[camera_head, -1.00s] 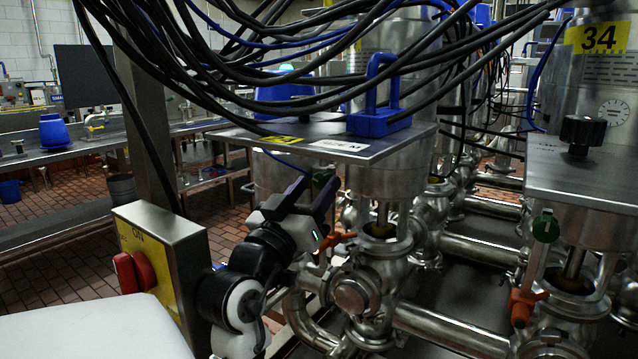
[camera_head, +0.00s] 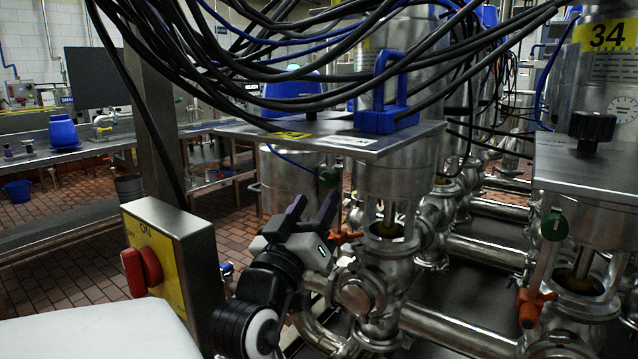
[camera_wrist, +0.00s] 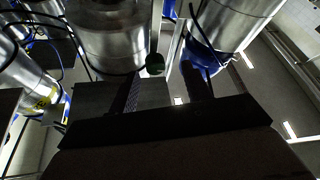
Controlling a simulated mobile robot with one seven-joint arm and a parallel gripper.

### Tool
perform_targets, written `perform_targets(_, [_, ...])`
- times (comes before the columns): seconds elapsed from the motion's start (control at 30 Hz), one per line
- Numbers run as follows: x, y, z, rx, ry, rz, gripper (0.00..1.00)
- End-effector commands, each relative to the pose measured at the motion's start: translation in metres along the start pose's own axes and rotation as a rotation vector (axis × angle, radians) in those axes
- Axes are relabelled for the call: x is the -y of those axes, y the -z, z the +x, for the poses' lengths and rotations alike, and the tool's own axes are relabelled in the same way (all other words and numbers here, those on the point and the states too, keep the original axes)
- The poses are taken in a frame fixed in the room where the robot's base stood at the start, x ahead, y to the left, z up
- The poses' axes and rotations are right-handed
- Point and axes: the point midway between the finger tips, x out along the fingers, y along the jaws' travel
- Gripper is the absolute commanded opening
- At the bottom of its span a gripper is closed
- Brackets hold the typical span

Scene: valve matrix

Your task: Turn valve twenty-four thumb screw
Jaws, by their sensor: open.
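The nearest valve (camera_head: 388,228) stands under a metal plate (camera_head: 345,152) that carries a yellow label (camera_head: 287,135), too small to read. An orange handle-like part (camera_head: 346,237) sticks out of its left side. A round green tag (camera_head: 329,176) hangs by the plate's underside. I cannot tell for sure which part is the thumb screw. My gripper (camera_head: 315,200) is open and empty, fingers pointing up, just below and left of the green tag. In the wrist view, a dark green disc (camera_wrist: 155,64) shows between and beyond my open fingers (camera_wrist: 162,88).
Black cables hang low over the plate, where a blue handled block (camera_head: 381,121) sits. A valve marked 34 (camera_head: 610,36), with a black knob (camera_head: 592,127), stands at the right. A switch box with a red knob (camera_head: 143,268) is close on the left. Pipes run below.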

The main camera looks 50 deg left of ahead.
Motion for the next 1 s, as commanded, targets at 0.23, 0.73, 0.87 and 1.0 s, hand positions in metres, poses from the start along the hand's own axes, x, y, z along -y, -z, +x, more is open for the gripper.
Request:
perform_targets(0.23, [-0.008, -0.021, 0.024, -0.092, 0.163, -0.165, 0.48])
perform_targets(0.73, [-0.041, -0.044, 0.02, -0.391, 0.415, -0.443, 0.48])
perform_targets(0.87, [-0.057, -0.047, 0.009, -0.496, 0.459, -0.506, 0.48])
perform_targets(1.0, [-0.072, -0.048, -0.006, -0.594, 0.487, -0.55, 0.48])
